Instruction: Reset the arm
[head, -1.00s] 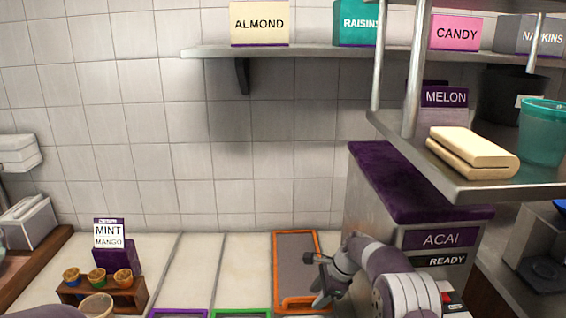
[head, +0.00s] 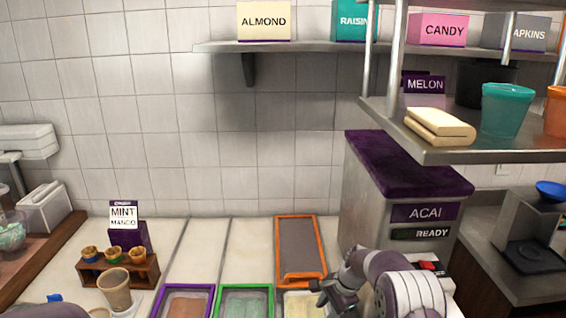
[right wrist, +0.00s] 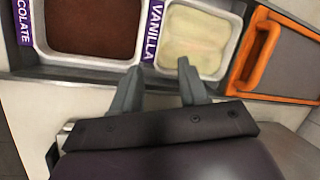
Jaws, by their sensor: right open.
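My right gripper (right wrist: 160,88) is open and empty in the right wrist view. Its two grey fingers stand apart at the near edge of the vanilla tub (right wrist: 192,42), with nothing between them. In the head view my right gripper (head: 318,292) is at the bottom, just in front of the orange-framed board (head: 300,245). Its fingers are small and partly hidden there by my arm. My left gripper is not in view; only a small bit of my left arm shows at the bottom left edge.
A wooden cup rack (head: 118,270) and a paper cup (head: 116,289) stand at left. Purple- and green-framed tubs (head: 247,300) sit at the bottom centre.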

